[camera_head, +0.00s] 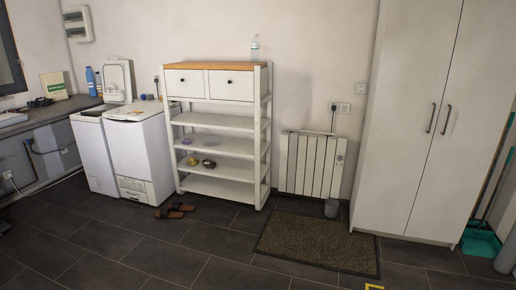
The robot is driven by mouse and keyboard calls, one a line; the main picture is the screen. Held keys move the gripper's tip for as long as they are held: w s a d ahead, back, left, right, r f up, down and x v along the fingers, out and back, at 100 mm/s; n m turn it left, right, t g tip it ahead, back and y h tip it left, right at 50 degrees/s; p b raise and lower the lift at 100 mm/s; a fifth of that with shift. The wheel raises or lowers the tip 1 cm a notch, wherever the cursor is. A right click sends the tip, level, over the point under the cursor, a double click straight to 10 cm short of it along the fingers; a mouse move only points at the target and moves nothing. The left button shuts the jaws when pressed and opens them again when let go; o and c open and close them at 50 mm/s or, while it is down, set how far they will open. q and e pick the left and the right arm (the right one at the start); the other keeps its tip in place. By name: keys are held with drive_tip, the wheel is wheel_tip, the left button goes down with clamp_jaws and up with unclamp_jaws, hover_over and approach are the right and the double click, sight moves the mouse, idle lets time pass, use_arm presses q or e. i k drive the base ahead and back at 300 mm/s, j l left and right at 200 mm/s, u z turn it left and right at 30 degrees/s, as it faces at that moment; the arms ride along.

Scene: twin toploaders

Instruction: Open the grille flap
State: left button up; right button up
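Two white top-loading machines stand side by side at the left, against the counter. The right one (137,150) shows its front, with a small panel (134,188) low down that looks like the grille flap. It appears closed, flush with the front, though it is too small to be sure. A white upright lid-like panel (118,80) rises behind the machines. Neither of my grippers is in view.
A white shelf unit (222,122) stands just right of the machines. Brown sandals (174,211) lie on the floor before it.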

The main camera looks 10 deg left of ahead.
sight(130, 185)
drive_tip(key=i+j+u, duration=0.2)
drive_tip(key=i+u, duration=0.25)
drive_tip(key=i, duration=0.25)
drive_tip(key=i+u, duration=0.45)
drive_tip(key=i, duration=0.25)
drive_tip(key=i+l+u, duration=0.4)
drive_tip(key=i, duration=0.3)
drive_tip(key=i+j+u, duration=0.25)
drive_tip(key=i+u, duration=0.15)
drive_tip(key=i, duration=0.7)
drive_tip(key=i+l+u, duration=0.1)
drive_tip(key=i+u, duration=0.35)
drive_tip(key=i, duration=0.6)
drive_tip(key=i+j+z, duration=0.15)
drive_tip(key=i, duration=1.55)
